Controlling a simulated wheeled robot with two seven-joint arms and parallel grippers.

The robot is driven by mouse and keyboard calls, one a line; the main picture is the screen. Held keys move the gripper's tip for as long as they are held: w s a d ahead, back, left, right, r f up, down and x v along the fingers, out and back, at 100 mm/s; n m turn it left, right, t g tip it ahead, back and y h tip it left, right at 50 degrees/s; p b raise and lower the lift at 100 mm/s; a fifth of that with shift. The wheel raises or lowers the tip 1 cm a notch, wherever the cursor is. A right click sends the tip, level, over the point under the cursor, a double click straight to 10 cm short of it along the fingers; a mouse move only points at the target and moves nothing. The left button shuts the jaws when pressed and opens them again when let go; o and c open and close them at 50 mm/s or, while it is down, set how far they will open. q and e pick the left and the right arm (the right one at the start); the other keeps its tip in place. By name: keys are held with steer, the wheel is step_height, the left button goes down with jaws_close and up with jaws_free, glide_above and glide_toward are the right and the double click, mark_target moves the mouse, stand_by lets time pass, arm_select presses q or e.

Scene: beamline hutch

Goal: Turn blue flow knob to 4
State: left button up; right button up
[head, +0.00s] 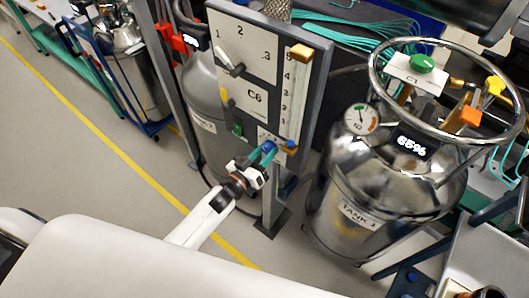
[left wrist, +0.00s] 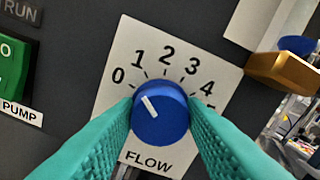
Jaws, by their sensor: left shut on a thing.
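The blue flow knob (left wrist: 160,113) sits on a white plate (left wrist: 118,104) marked FLOW, with numbers from 0 upward around it. Its white pointer line points up-left, at about the 0 mark. The 4 mark is at the knob's upper right. My left gripper (left wrist: 161,120) has its teal fingers on both sides of the knob, shut on it. In the head view my left gripper (head: 262,156) is at the lower part of the grey panel (head: 240,97), and the fingers mostly cover the knob. My right gripper is not in view.
A green PUMP switch (left wrist: 14,68) is left of the plate. A brass fitting (left wrist: 283,72) juts out at the right. In the head view a steel tank (head: 375,195) with a ring handle stands right of the panel. Bare floor (head: 75,155) lies to the left.

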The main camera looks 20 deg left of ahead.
arm_select(q)
steer(key=m, duration=0.4)
steer(key=shift+m+b, duration=0.3)
steer(key=m+b, duration=0.1)
steer(key=m, duration=0.4)
steer(key=shift+f+m, duration=0.1)
steer(key=shift+m, duration=0.2)
steer(key=m+b, duration=0.1)
steer(key=m, duration=0.4)
steer(key=shift+b, duration=0.35)
steer(key=shift+m+b, duration=0.55)
steer(key=shift+m, duration=1.45)
steer(key=o, duration=1)
steer(key=shift+s, duration=0.1)
